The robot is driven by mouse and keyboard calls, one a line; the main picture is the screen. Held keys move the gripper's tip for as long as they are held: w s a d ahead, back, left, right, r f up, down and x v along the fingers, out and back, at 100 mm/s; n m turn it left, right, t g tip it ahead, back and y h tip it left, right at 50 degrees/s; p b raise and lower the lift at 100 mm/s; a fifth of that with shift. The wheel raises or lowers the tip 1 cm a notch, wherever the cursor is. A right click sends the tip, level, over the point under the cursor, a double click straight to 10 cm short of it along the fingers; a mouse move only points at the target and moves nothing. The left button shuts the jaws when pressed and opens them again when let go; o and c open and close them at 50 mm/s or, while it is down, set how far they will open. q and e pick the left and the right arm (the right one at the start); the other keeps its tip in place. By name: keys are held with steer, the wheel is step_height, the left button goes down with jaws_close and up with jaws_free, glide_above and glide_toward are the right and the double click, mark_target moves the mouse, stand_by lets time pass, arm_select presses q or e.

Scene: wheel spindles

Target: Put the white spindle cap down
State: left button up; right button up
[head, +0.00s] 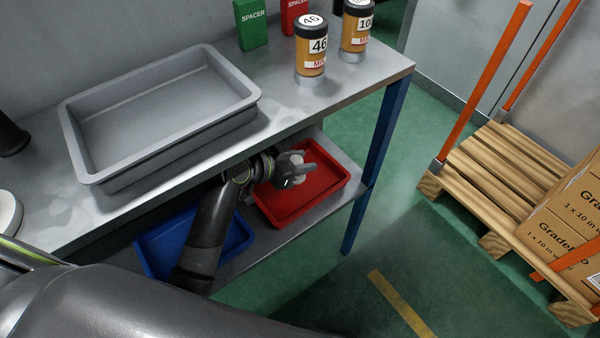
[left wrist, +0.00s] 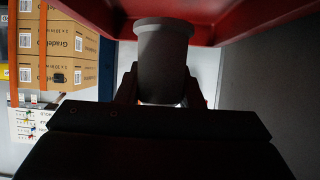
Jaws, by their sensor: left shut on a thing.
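The white spindle cap (left wrist: 163,62) is a pale, short cylinder with a wider rim, dim in the left wrist view. My left gripper (left wrist: 161,90) is shut on it, with a finger on each side. In the head view the left gripper (head: 300,168) is over the red tray (head: 331,184) on the lower shelf, and a pale bit of the cap shows at its fingers. The red tray (left wrist: 225,30) also fills the top of the left wrist view, close to the cap's rim. I cannot tell whether they touch. My right gripper is out of view.
A blue tray (head: 238,240) stands on the lower shelf (head: 352,181), left of the red one. The table edge overhangs the arm. A blue leg (head: 372,165) stands to the right.

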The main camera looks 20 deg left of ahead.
arm_select(q)
step_height(320, 180, down, 4)
steer(key=shift+f+b, duration=0.1)
steer(key=shift+b, duration=0.6)
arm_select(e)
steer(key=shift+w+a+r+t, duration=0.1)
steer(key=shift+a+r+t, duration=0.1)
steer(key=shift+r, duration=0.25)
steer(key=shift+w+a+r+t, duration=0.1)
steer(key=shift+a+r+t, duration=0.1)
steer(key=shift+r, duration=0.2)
arm_select(q)
steer(key=o, duration=1)
steer(key=shift+f, duration=0.1)
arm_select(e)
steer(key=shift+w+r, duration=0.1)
